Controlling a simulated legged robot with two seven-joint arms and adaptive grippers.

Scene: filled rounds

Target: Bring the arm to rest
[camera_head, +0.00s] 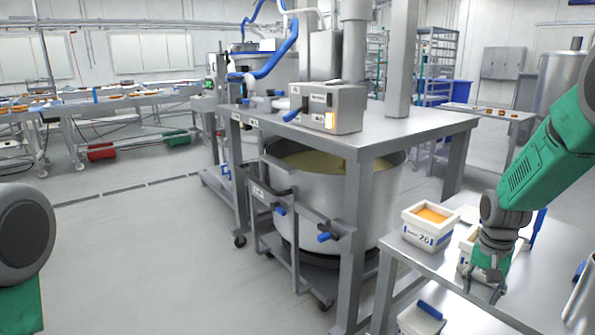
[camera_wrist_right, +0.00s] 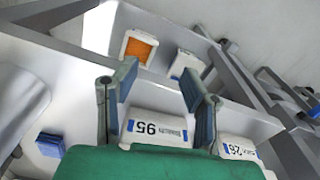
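My right arm comes in from the right in the head view. Its gripper (camera_head: 483,288) points down over the steel side table (camera_head: 395,258), in front of a white tub (camera_head: 466,246) that it partly hides. In the right wrist view the two fingers (camera_wrist_right: 160,78) are spread apart with nothing gripped between them.
An orange-filled white tub (camera_head: 430,217) stands on the side table, left of the right gripper. Another white tub (camera_head: 420,319) is at the bottom edge. A large steel kettle (camera_head: 318,205) stands under a steel frame table (camera_head: 400,128). The floor at left is clear.

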